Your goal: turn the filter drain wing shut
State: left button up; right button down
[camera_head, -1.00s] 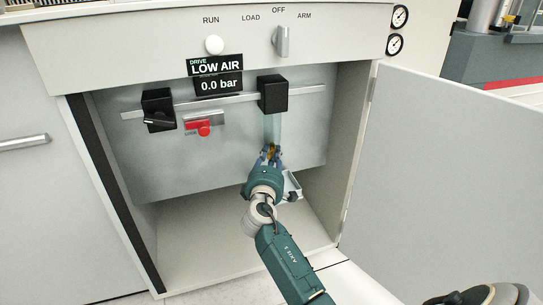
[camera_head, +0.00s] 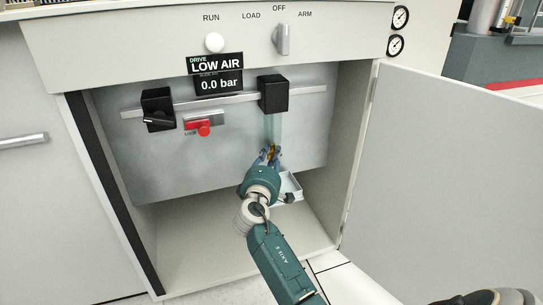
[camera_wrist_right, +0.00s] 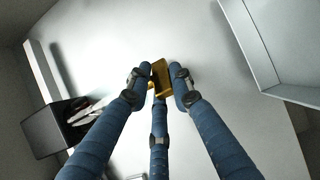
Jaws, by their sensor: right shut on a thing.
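The filter hangs from the rail as a black block (camera_head: 273,94) with a clear, pale bowl (camera_head: 273,128) below it. The small brass drain wing sits at the bowl's lower end, mostly hidden by my fingers in the head view. In the right wrist view the drain wing (camera_wrist_right: 160,78) shows as a yellow-brass piece between the fingertips. My right gripper (camera_head: 268,157) reaches up from below and is shut on the wing; its blue fingers (camera_wrist_right: 161,80) close around it from several sides. The wing's exact angle is hard to tell.
A small pale tray (camera_head: 291,187) lies behind my right wrist. A black valve with a lever (camera_head: 158,110) and a red lockout piece (camera_head: 204,127) sit to the left on the panel. The open door (camera_head: 450,170) bounds the right side. The cabinet floor (camera_head: 200,240) is clear at left.

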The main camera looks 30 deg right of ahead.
jog(key=shift+s+f, duration=0.1)
jog(key=shift+f, duration=0.45)
jog(key=c, duration=1.6)
grip_release()
jog(key=shift+c, duration=0.2)
jog(key=shift+r, duration=0.2)
jog(key=v, duration=1.2)
jog(key=shift+a+f, duration=0.1)
jog(key=shift+a, duration=0.05)
